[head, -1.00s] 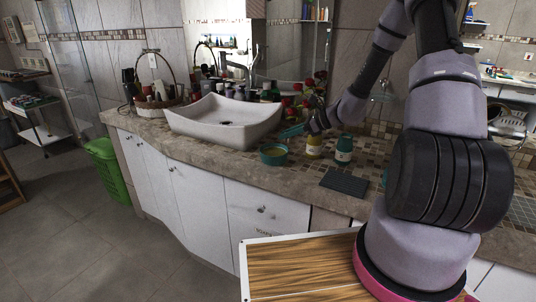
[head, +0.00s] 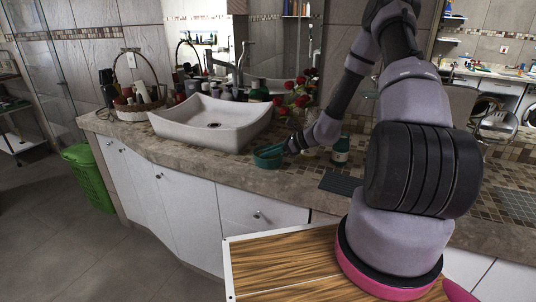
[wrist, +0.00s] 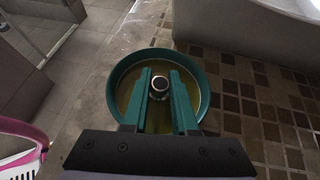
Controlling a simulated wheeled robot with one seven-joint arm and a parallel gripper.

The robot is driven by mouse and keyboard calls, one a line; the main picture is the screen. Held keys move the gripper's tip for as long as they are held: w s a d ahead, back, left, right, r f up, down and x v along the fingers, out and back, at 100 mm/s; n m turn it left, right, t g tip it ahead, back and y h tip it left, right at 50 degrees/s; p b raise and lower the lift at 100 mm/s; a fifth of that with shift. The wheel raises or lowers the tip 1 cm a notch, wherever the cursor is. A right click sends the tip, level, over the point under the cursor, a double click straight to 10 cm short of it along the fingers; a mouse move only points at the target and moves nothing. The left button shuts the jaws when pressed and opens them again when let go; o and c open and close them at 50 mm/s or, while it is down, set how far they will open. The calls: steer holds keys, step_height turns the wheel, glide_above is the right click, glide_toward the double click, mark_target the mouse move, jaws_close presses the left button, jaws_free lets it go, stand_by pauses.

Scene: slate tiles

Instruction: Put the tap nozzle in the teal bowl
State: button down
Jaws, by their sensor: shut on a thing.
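The teal bowl (head: 262,162) stands on the stone counter, in front of the sink's right end. In the wrist view the bowl (wrist: 116,81) has a yellowish inside and lies right below my fingers. My gripper (wrist: 161,84) has teal fingers and is shut on the tap nozzle (wrist: 160,93), a small round metal piece with a pale rim and dark centre. The nozzle shows against the bowl's inside; I cannot tell whether it touches the bottom. In the head view my gripper (head: 285,148) is at the bowl, and the nozzle is hidden.
A white sink (head: 190,124) stands left of the bowl. A teal bottle (head: 341,151) and a partly hidden yellow bottle (head: 311,153) stand to its right, with a dark mat (head: 341,184) in front. Red flowers (head: 296,98) are behind. A basket (head: 137,112) is far left.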

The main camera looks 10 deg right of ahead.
steer(key=shift+f, duration=0.15)
steer(key=c, duration=0.7)
jaws_free()
steer(key=shift+f, duration=0.1)
